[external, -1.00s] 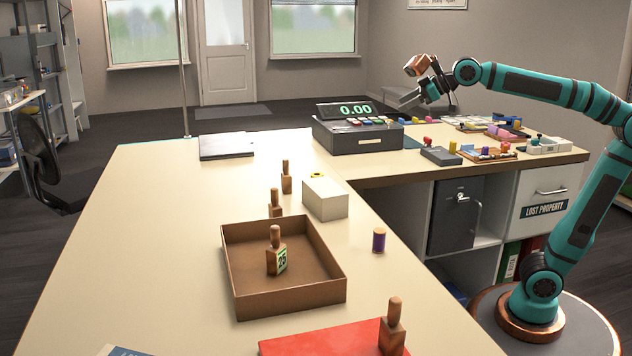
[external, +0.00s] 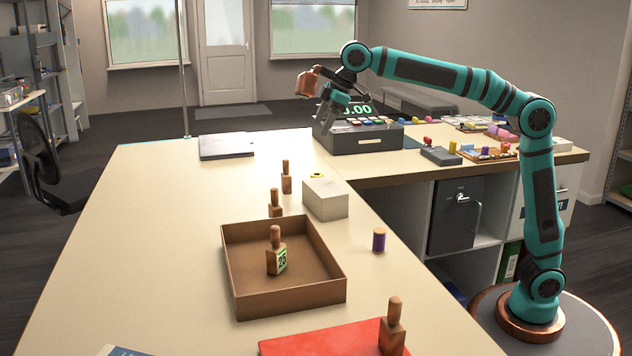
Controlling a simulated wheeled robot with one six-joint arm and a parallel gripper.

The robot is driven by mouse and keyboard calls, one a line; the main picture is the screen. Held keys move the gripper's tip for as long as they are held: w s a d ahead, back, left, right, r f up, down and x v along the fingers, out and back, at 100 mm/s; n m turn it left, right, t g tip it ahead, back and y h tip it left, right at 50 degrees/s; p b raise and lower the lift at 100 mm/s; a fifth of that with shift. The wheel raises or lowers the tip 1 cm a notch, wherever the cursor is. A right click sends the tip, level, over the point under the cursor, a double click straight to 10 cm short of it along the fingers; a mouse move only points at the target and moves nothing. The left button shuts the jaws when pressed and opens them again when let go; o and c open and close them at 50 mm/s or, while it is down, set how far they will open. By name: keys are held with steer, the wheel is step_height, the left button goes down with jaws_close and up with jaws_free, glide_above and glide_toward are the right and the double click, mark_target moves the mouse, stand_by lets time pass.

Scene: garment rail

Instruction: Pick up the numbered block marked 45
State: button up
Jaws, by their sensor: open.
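Several brown wooden blocks with knob handles stand on the counter. One block (external: 276,258) stands in the brown tray (external: 290,303) and has a green label that seems to read 25. Another block (external: 393,335) stands at the front on or by a red flat item. Two more blocks, a nearer one (external: 275,208) and a farther one (external: 286,182), stand behind the tray. I see no number on these three, so I cannot tell which is 45.
The cash register (external: 360,140) stands behind. A pale box (external: 325,198) is right of the rear blocks, and a purple cylinder (external: 379,240) is right of the tray. The red flat item (external: 325,341) lies in front. The counter's left side is mostly clear.

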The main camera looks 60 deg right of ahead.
steer(key=w+a+f+n+g, duration=0.25)
steer(key=a+f, duration=0.25)
steer(key=a, duration=0.5)
steer(key=n+g+h, duration=0.1)
steer(key=g+h, duration=0.1)
glide_above(275, 205)
steer(key=f, duration=0.4)
steer(key=d+f, duration=0.1)
steer(key=f, duration=0.2)
steer(key=shift+w, duration=0.25)
steer(key=shift+a+f, duration=0.1)
steer(key=shift+f, duration=3.7)
steer(key=shift+c, duration=0.2)
steer(key=c, duration=1.2)
